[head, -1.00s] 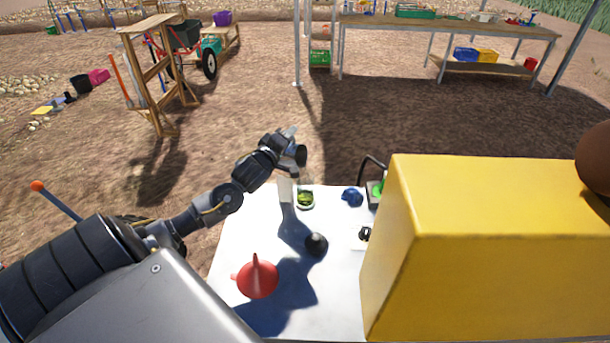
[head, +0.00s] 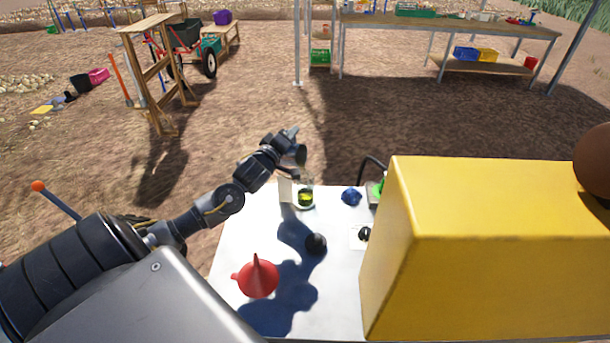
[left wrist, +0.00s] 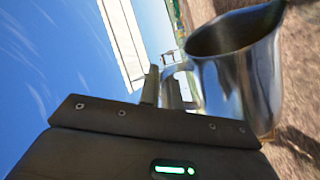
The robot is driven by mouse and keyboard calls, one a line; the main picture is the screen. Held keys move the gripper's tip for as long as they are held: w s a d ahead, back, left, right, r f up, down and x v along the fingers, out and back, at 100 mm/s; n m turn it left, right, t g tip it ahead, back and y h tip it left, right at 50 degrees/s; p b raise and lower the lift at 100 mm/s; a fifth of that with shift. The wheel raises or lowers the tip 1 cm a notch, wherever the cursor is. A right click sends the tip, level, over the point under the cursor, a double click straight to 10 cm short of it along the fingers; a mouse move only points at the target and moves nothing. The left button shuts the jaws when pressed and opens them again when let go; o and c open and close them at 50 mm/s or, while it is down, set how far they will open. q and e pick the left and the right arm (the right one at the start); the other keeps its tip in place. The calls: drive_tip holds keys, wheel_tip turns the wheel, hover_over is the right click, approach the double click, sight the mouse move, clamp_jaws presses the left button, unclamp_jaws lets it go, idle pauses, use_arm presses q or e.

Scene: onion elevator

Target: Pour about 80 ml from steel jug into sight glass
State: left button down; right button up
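The steel jug (left wrist: 245,80) is large and shiny in the left wrist view, its dark mouth at the top. In the head view my left gripper (head: 296,152) is above the table's far edge, over the sight glass (head: 306,197). The glass stands upright with yellow-green liquid low inside. A stream cannot be made out. My right gripper is out of view.
A pale upright card (head: 285,190) stands beside the glass. A large yellow block (head: 490,250) fills the right side.

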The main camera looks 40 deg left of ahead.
use_arm(q)
drive_tip(key=shift+w+d+f+m, duration=0.1)
drive_tip(key=shift+d+f+m, duration=0.25)
drive_tip(key=shift+d+m, duration=0.4)
idle(0.8)
drive_tip(key=a+n, duration=0.1)
drive_tip(key=a+n+b, duration=0.1)
drive_tip(key=a+n, duration=0.1)
drive_tip(key=shift+s+a, duration=0.2)
drive_tip(key=shift+s, duration=0.1)
drive_tip(key=shift+a+n+p, duration=0.15)
drive_tip(key=shift+n+p, duration=0.15)
drive_tip(key=shift+n, duration=0.05)
drive_tip(key=shift+f, duration=0.1)
